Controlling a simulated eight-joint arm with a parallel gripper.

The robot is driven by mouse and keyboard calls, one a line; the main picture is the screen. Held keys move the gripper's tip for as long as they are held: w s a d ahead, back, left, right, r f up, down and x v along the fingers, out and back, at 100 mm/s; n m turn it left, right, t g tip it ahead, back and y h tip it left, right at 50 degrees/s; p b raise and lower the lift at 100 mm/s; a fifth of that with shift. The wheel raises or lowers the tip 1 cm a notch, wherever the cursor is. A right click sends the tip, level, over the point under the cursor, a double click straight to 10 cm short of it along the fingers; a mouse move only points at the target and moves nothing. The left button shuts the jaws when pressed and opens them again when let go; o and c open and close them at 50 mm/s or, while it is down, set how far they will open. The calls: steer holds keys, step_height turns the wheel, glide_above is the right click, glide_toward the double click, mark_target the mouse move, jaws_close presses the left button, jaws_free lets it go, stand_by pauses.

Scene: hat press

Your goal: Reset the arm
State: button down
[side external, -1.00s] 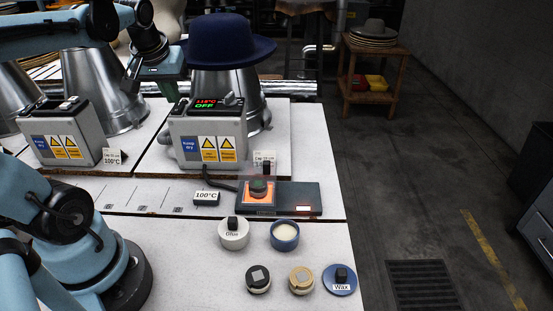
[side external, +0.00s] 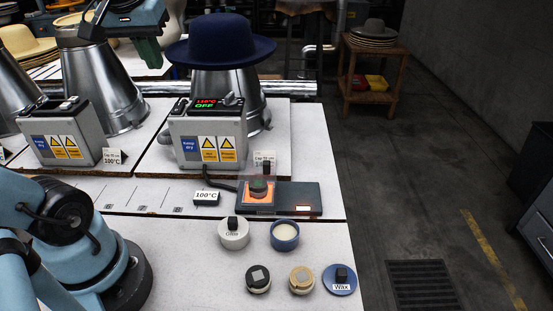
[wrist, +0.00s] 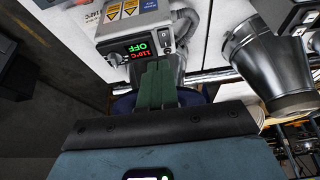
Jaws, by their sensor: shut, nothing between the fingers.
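My gripper (side external: 149,52) is raised near the top of the side external view, left of the navy felt hat (side external: 220,41) and apart from it. Its green fingers are together with nothing between them. In the wrist view the gripper (wrist: 156,72) shows its fingers pressed side by side. Beyond their tips is a grey control box (wrist: 130,28) whose display reads OFF. The hat sits on a metal cone (side external: 256,100) in the side external view; in the wrist view the fingers partly hide it.
A second metal cone (side external: 112,97) and control box (side external: 60,138) stand at left. A small heater (side external: 300,197) glows at the bench's right edge. Below it are a white jar (side external: 233,238), a blue jar (side external: 284,240) and several lids. A shelf (side external: 372,55) with hats stands behind.

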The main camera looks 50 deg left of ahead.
steer(key=w+d+f+m+t+h, duration=0.3)
steer(key=w+d+f+m, duration=0.2)
steer(key=d+f, duration=0.8)
step_height(320, 180, down, 3)
steer(key=m, duration=0.3)
steer(key=shift+d+m+t, duration=0.3)
steer(key=shift+d+t, duration=0.1)
